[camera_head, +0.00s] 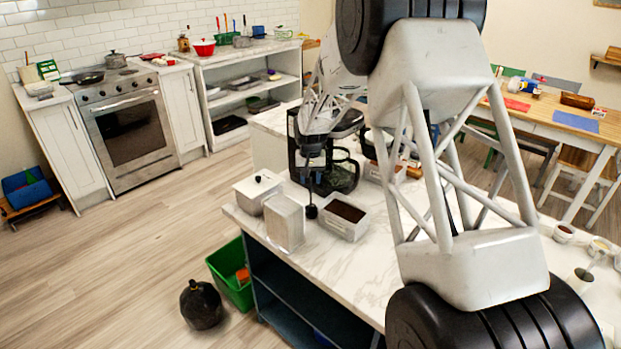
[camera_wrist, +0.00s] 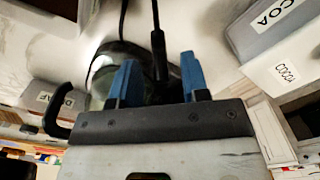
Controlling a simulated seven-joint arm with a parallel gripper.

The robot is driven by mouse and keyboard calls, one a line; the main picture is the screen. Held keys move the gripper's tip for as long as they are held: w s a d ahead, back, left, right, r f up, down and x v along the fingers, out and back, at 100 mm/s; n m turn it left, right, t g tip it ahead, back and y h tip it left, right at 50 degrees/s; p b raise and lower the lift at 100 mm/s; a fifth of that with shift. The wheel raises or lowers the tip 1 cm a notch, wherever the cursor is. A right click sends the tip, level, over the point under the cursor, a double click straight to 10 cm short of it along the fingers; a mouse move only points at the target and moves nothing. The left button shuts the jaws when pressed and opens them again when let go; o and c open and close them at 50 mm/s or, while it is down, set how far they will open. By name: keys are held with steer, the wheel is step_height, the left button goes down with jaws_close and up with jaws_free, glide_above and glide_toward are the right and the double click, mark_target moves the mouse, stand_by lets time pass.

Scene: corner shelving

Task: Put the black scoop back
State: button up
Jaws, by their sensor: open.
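The black scoop (camera_head: 310,190) hangs upright, a thin dark handle with a small round end low down, just left of an open metal box with brown contents (camera_head: 344,213). My gripper (camera_head: 312,152) is above it at the handle's top. In the wrist view my gripper (camera_wrist: 159,65) has its two blue fingers apart, with the dark scoop handle (camera_wrist: 157,42) showing between them. There is room on both sides of the handle. Whether the scoop's low end touches anything is hard to tell.
A coffee maker (camera_head: 325,155) stands close behind my gripper. A lidded metal box (camera_head: 258,190) and another metal box (camera_head: 284,222) stand left on the marble counter (camera_head: 340,265). The front counter is clear.

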step_height(320, 180, up, 12)
stand_by(0.8)
steer(key=shift+r, duration=0.1)
steer(key=shift+s+r, duration=0.1)
stand_by(0.6)
